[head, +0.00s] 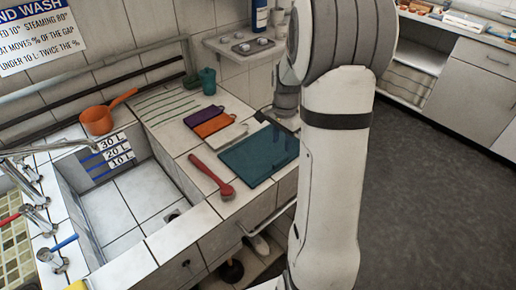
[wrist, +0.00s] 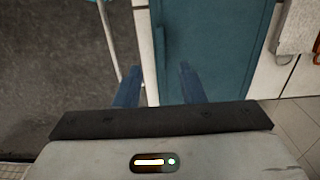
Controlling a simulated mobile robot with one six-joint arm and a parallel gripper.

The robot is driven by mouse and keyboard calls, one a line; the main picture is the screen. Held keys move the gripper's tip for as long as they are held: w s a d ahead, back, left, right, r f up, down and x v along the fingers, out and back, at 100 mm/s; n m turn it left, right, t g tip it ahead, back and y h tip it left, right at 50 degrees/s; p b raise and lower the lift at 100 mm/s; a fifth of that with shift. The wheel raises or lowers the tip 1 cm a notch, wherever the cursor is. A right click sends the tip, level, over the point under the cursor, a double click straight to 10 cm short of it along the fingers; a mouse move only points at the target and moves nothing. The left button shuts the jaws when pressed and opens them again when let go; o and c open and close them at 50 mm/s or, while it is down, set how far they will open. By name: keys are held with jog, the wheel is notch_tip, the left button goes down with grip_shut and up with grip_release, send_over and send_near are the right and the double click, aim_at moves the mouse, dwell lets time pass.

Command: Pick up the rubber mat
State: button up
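A flat teal sheet, which looks like the rubber mat (head: 258,153), lies on the white tiled counter beside the sink. Its right corner reaches close to the counter edge. In the wrist view the teal mat (wrist: 215,45) fills the upper middle and right. My gripper (wrist: 159,72) is open and empty in the wrist view. Its right finger overlaps the mat in the picture and its left finger is over the dark floor beyond the counter edge. I cannot tell its height above the mat. In the head view my arm hides the gripper.
A red brush (head: 214,176) lies left of the mat. Purple (head: 204,115) and orange (head: 213,124) cloths lie behind it, with a teal cup (head: 208,81) and an orange pan (head: 97,120) farther back. The sink basin (head: 130,205) is empty. A rail (head: 268,219) runs along the counter front.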

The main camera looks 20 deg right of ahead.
aim_at(281, 160)
notch_tip(281, 160, down, 8)
jog(key=shift+d+r+p, duration=0.1)
jog(key=shift+d+p, duration=0.05)
jog(key=shift+p, duration=0.25)
jog(key=shift+c, duration=0.3)
grip_shut()
